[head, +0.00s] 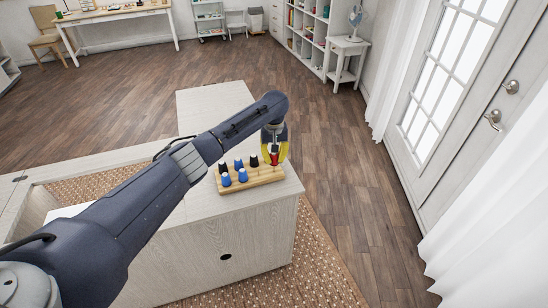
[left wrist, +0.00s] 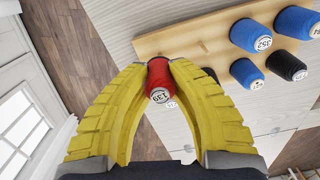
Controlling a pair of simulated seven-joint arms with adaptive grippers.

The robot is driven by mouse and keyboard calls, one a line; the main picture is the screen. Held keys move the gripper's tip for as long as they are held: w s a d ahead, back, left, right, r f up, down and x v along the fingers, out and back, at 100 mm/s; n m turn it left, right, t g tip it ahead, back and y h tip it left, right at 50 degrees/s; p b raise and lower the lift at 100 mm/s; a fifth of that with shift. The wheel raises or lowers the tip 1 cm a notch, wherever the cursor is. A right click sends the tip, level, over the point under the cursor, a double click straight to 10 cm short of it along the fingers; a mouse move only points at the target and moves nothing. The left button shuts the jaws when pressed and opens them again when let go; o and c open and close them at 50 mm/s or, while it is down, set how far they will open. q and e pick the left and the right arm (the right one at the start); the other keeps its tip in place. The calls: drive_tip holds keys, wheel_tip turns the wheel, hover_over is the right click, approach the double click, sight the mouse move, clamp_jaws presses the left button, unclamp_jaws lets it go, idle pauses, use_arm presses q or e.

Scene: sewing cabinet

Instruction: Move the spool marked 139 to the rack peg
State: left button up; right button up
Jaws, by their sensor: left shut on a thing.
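The red spool (left wrist: 161,82) bears a round white label reading 139 in the left wrist view. My left gripper (left wrist: 160,68) is shut on it, with a yellow finger on each side. In the head view the left gripper (head: 275,158) points down at the right end of the wooden rack (head: 262,182), with the red spool (head: 274,157) between its fingers. I cannot tell how high the spool is above the rack. A bare peg (left wrist: 204,46) of the rack shows in the left wrist view. My right gripper is not seen.
Blue spools (head: 242,175) and black spools (head: 253,161) occupy the left and middle of the rack. The rack stands on a pale wooden cabinet (head: 215,208), close to its right edge. Cabinet top behind the rack is clear.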

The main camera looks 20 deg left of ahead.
use_arm(q)
drive_tip(key=shift+f, duration=1.5)
idle(0.3)
drive_tip(key=o, duration=0.9)
wheel_tip(320, 180, up, 12)
drive_tip(key=shift+r, duration=0.1)
idle(0.4)
